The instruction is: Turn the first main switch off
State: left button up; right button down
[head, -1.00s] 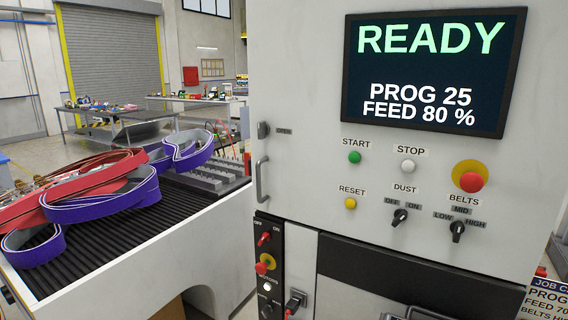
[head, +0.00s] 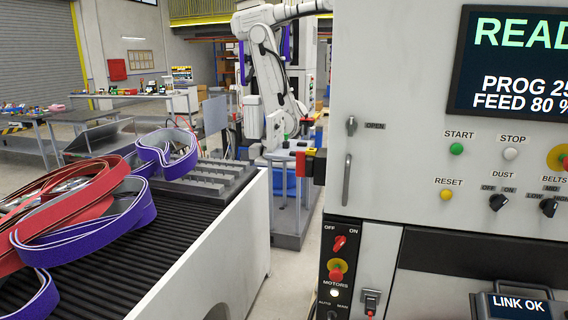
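A red rotary switch (head: 339,243) sits at the top of the narrow black panel (head: 326,272) on the white machine cabinet, in the head view. It has OFF printed at its upper left and ON at its upper right. Its handle looks tilted up and to the right, towards ON. Neither of my grippers is in view.
A door handle (head: 347,180) and a red-and-yellow block (head: 310,166) are at the cabinet's left edge. A ribbed conveyor (head: 120,238) carries red and purple belts (head: 90,237). A white robot arm (head: 262,85) stands behind. A LINK OK display (head: 518,306) is at bottom right.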

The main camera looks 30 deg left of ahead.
aim_at(304, 164)
jog(key=k+j, duration=0.1)
jog(key=j, duration=0.3)
jog(key=k+j, duration=0.15)
jog(key=j, duration=0.25)
jog(key=k+j, duration=0.1)
jog(key=j, duration=0.3)
jog(key=k+j, duration=0.1)
jog(key=j, duration=0.3)
jog(key=k+j, duration=0.15)
jog(key=j, duration=0.25)
jog(key=i+l, duration=0.15)
jog(key=l, duration=0.15)
jog(key=i+l+u, duration=0.1)
jog(key=l, duration=0.2)
jog(key=i, duration=0.05)
